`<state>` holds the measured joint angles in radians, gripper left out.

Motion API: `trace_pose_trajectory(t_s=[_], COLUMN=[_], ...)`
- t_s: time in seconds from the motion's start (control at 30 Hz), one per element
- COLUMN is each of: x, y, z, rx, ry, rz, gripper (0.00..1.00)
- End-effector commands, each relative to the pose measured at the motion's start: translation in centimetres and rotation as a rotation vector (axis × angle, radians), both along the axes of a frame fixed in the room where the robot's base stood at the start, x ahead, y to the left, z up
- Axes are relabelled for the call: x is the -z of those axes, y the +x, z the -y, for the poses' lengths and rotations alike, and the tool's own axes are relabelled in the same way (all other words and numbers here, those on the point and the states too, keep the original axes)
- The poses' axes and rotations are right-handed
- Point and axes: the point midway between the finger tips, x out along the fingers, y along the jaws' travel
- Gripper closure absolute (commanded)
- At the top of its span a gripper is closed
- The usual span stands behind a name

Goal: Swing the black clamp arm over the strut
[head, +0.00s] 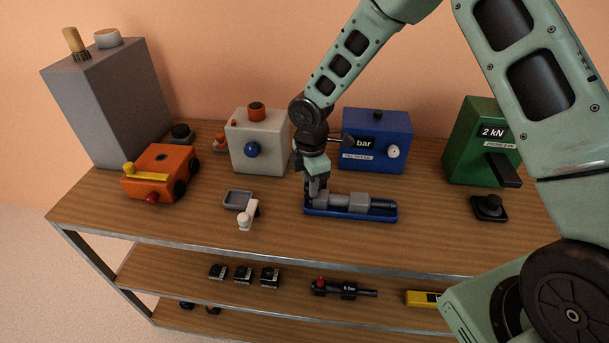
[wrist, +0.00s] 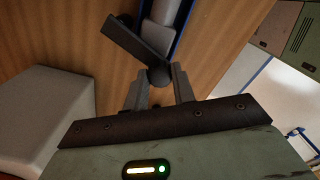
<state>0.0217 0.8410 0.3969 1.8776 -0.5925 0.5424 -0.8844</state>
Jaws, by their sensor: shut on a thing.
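The grey strut (head: 340,200) lies lengthwise in a blue cradle (head: 352,213) on the bench top. In the wrist view the strut (wrist: 163,12) runs up between the cradle's blue sides. The black clamp arm (wrist: 138,42) is a flat dark bar slanting from upper left to a round dark knob (wrist: 159,75). Its knob end is near the strut's near end; the bar's far end sticks out left of the cradle. My gripper (head: 317,195) is at the cradle's left end, pointing down. In the wrist view its fingers (wrist: 158,88) are shut on the knob.
Behind the cradle stand a white box (head: 258,148) with knobs and a blue box (head: 376,140) marked "bar". A grey dish (head: 237,199) and a small white piece (head: 246,217) lie to the left. A green "2 kN" box (head: 470,140) stands right. Bare wood lies in front.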

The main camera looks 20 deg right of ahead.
Motion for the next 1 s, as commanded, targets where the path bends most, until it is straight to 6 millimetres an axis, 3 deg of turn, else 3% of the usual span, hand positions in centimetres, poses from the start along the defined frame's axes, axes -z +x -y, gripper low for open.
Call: trace_pose_trajectory(t_s=[0.5,1.0], x=[-0.3,-0.1], y=[-1.5,-1.7], z=[1.9,2.3], rx=[-0.350,-0.424], ry=[0.001,0.001], rz=[0.002,0.003], gripper=[1.00,1.00])
